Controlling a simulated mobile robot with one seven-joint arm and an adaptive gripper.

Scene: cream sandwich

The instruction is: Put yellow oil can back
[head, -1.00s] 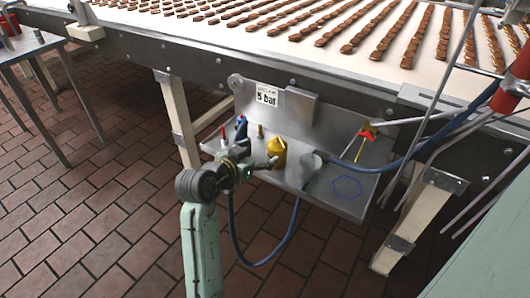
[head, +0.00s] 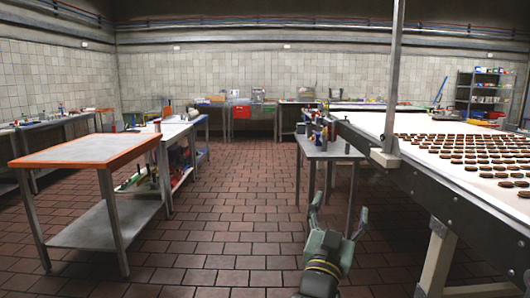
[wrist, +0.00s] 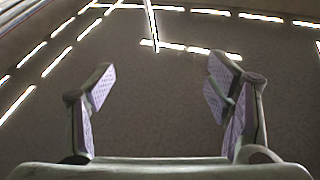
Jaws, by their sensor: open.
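My gripper (head: 339,215) is open and empty at the bottom of the head view, above the tiled floor and left of the conveyor. In the wrist view its two fingers (wrist: 165,95) stand wide apart with nothing between them. I cannot make out the yellow oil can in either view now.
The conveyor (head: 378,125) with rows of biscuits runs along the right. A grey table (head: 325,150) with small items stands beside it. An orange-edged table (head: 85,151) stands at left. The tiled floor (head: 235,200) between is clear.

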